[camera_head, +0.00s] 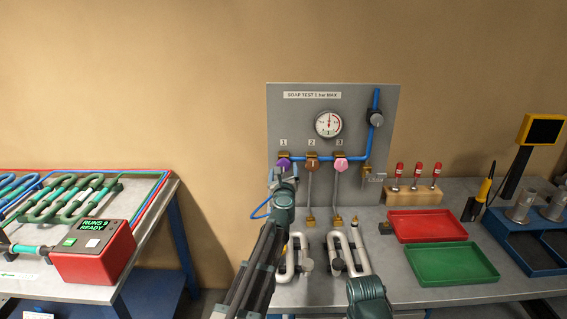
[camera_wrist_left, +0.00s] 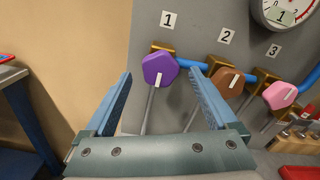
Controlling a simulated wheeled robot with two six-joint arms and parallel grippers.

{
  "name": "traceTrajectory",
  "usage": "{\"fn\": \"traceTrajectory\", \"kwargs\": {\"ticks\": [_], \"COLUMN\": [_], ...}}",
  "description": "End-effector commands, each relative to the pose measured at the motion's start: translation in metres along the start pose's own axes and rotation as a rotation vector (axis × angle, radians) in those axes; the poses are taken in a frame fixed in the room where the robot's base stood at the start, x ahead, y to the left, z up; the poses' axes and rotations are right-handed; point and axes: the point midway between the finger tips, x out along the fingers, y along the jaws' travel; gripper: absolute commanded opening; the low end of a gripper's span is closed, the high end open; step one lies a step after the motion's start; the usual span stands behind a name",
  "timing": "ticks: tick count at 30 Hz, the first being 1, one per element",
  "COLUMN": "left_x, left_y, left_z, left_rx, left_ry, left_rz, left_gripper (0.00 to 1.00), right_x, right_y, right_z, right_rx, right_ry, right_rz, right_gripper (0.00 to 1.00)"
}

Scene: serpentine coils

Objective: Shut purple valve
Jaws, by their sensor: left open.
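The purple valve knob (camera_head: 284,162) is on the grey panel (camera_head: 350,105) under the label 1, at the left end of the blue pipe. In the left wrist view the purple knob (camera_wrist_left: 160,69) is six-sided, with a white mark standing nearly upright. My left gripper (camera_head: 283,179) is just below and in front of the purple knob. In the left wrist view its two blue fingers (camera_wrist_left: 158,97) are open, with the knob beyond and between their tips and nothing held. My right gripper is not visible; only part of my right arm shows at the bottom.
A brown knob (camera_head: 312,163) and a pink knob (camera_head: 341,163) sit to the right on the same pipe. A gauge (camera_head: 328,124) is above. Silver coils (camera_head: 350,252), a red tray (camera_head: 427,226) and a green tray (camera_head: 452,263) lie on the bench.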

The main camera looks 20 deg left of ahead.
Motion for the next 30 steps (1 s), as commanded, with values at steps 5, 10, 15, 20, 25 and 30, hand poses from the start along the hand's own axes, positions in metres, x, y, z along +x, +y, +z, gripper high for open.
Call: {"fn": "traceTrajectory", "kwargs": {"ticks": [5,10,15,20,25,30], "left_x": [0.043,0.066,0.071,0.07,0.07,0.07], "left_y": [-0.001,-0.001,0.0,0.0,0.0,-0.001], "left_z": [0.0,0.0,0.0,0.0,0.0,0.0], "left_rx": [0.0,0.0,0.0,0.0,0.0,0.0], "left_ry": [0.0,0.001,0.001,0.001,0.001,0.001], "left_rz": [-0.001,-0.001,-0.001,-0.001,-0.002,-0.002], "left_gripper": [0.92,0.92,0.92,0.92,0.65,0.34], "right_x": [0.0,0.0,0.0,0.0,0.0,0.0], "right_y": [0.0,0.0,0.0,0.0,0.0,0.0], "right_z": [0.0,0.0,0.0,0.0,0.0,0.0], "right_rx": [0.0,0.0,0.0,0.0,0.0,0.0], "right_ry": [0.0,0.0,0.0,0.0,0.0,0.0], "right_rz": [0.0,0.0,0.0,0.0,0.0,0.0], "right_gripper": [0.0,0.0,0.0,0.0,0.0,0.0]}}
